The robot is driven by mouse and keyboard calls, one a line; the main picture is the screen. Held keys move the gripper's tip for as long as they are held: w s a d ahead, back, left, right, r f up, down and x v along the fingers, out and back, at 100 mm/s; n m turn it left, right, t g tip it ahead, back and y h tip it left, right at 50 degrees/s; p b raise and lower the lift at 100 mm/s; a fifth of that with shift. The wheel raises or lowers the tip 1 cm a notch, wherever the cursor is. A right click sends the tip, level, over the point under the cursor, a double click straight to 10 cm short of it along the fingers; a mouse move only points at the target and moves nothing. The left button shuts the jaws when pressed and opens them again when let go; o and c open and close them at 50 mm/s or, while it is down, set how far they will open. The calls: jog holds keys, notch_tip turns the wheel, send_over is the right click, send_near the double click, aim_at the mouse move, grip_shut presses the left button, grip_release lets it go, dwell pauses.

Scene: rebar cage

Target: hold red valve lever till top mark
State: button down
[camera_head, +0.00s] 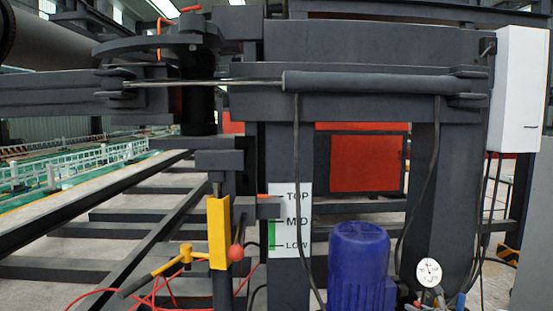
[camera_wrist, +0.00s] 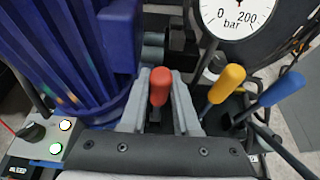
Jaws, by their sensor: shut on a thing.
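The red valve lever (camera_wrist: 160,82) stands between the two grey fingers of my gripper (camera_wrist: 162,90) in the wrist view, its rounded red knob showing between the fingertips. My gripper is shut on it. The lever's lower part is mostly hidden. In the head view, a white scale plate (camera_head: 297,226) carries the marks TOP, MID and LOW. A green band (camera_head: 271,235) runs on its left side between about MID and LOW. A dark block beside the plate sits a little below the TOP mark, with a small orange part above it. My gripper is not clearly visible in the head view.
A yellow lever (camera_wrist: 226,84) and a blue lever (camera_wrist: 282,90) stand right of the red one. A pressure gauge (camera_wrist: 235,14) is behind them. A blue motor (camera_wrist: 72,60) stands close on the left, beside a panel with lit buttons (camera_wrist: 58,148).

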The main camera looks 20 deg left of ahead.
jog(key=shift+w+a+r+p, duration=0.1)
jog(key=shift+a+r+p, duration=0.4)
jog(key=shift+a+p, duration=0.05)
jog(key=c, duration=1)
grip_release()
jog(key=shift+f, duration=0.3)
jog(key=shift+c, duration=0.2)
jog(key=shift+o, duration=1.6)
jog(key=shift+d, duration=0.25)
jog(key=b+v, duration=0.4)
jog(key=v, duration=0.5)
jog(key=shift+d+b, duration=0.2)
jog(key=shift+b, duration=0.1)
jog(key=shift+w, duration=0.1)
